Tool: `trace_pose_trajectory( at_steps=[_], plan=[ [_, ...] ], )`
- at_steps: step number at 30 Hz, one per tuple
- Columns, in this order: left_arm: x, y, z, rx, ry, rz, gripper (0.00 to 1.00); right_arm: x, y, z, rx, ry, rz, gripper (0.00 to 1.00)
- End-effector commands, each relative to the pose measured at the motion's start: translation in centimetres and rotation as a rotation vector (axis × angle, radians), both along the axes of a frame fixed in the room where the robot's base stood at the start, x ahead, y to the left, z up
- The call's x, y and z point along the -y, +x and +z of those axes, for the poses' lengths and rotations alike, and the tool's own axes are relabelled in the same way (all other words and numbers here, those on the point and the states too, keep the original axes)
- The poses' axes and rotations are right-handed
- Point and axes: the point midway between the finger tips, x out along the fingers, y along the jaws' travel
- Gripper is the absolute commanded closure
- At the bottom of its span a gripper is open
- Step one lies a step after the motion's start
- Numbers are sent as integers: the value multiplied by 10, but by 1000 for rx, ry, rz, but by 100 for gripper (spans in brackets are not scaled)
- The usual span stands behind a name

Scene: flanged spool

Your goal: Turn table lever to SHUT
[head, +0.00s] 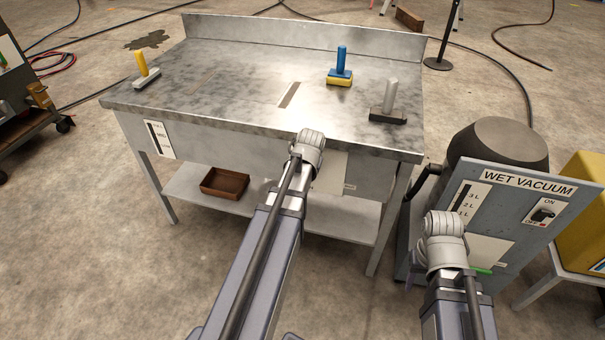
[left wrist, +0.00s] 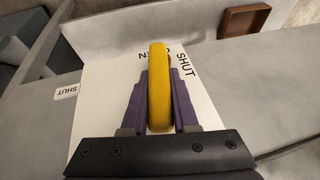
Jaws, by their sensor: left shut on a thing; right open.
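My left gripper (left wrist: 158,100) is shut on a yellow lever (left wrist: 158,62), with a finger on either side of it. The lever stands in front of a white plate (left wrist: 100,100) printed OPEN and SHUT. The lever's upper end covers part of the word OPEN; SHUT reads to its right. In the head view the plate (head: 330,173) shows on the table's front, while my left wrist hides the lever and fingers. My right gripper (head: 411,277) is open beside the wet vacuum, mostly hidden by its own wrist.
The metal table (head: 230,85) holds a yellow-handled tool (head: 142,72), a blue handle (head: 341,62) on a yellow base and a grey-handled block (head: 388,108). A brown tray (head: 224,183) sits on the lower shelf. The wet vacuum panel (head: 500,225) stands at right.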

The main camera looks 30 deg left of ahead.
Motion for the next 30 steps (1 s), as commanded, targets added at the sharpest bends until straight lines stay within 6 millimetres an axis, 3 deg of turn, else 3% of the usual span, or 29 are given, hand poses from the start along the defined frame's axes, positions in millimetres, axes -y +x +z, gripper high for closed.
trace_pose_trajectory(
  at_steps=[14,30],
  plan=[
    [25,6,-19,-107,436,-3,100,1,0,-55,1,-4,1,50],
    [41,9,-45,-225,931,1,100,1,1,-160,4,-5,15,50]
  ],
)
